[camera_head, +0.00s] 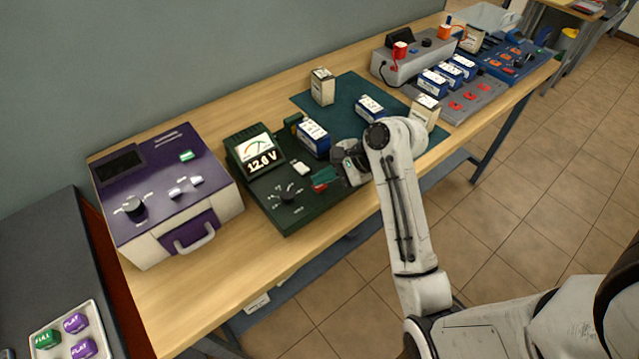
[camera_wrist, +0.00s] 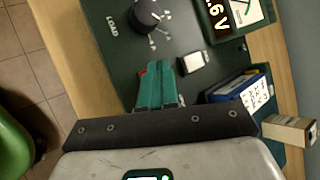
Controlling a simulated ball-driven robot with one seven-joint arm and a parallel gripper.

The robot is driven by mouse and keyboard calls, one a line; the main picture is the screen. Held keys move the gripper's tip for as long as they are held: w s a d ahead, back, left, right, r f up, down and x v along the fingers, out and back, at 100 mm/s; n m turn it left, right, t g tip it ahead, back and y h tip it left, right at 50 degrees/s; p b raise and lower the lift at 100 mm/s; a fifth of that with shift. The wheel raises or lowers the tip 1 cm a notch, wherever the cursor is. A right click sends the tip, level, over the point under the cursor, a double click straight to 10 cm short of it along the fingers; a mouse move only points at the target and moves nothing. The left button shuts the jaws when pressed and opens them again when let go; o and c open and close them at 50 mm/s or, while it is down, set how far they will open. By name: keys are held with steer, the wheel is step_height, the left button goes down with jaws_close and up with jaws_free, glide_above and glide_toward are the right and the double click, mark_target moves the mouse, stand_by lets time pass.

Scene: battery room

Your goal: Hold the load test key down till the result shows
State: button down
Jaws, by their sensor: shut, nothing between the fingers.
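The dark green battery tester (camera_head: 270,203) stands on the bench. Its lit screen (camera_head: 262,160) reads 12.6 V beneath a needle dial; the wrist view shows only part of that screen (camera_wrist: 216,20). A red key (camera_head: 320,187) shows beside my fingertips. In the wrist view only a small red edge (camera_wrist: 143,72) shows beside the fingers. My gripper (camera_wrist: 160,66) is shut, with its teal fingers over the tester's panel and hiding most of the key. I cannot tell whether they touch it. A black knob (camera_wrist: 148,14) and a white key (camera_wrist: 192,63) are close by.
A blue battery (camera_head: 313,136) sits on the tester's right end, near my gripper. A purple machine (camera_head: 162,195) stands to the left. More batteries stand on the green mat (camera_head: 345,92). A grey unit (camera_head: 418,62) and trays are farther right.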

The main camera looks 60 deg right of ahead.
mark_target(324, 187)
steer(key=shift+f, duration=0.5)
stand_by(1.9)
steer(key=shift+r+p, duration=0.2)
steer(key=shift+p, duration=0.2)
stand_by(1.4)
steer(key=shift+r+p, duration=0.65)
steer(key=shift+p, duration=0.4)
step_height(324, 187, up, 3)
steer(key=p, duration=0.3)
steer(key=shift+p, duration=0.35)
steer(key=shift+r, duration=1)
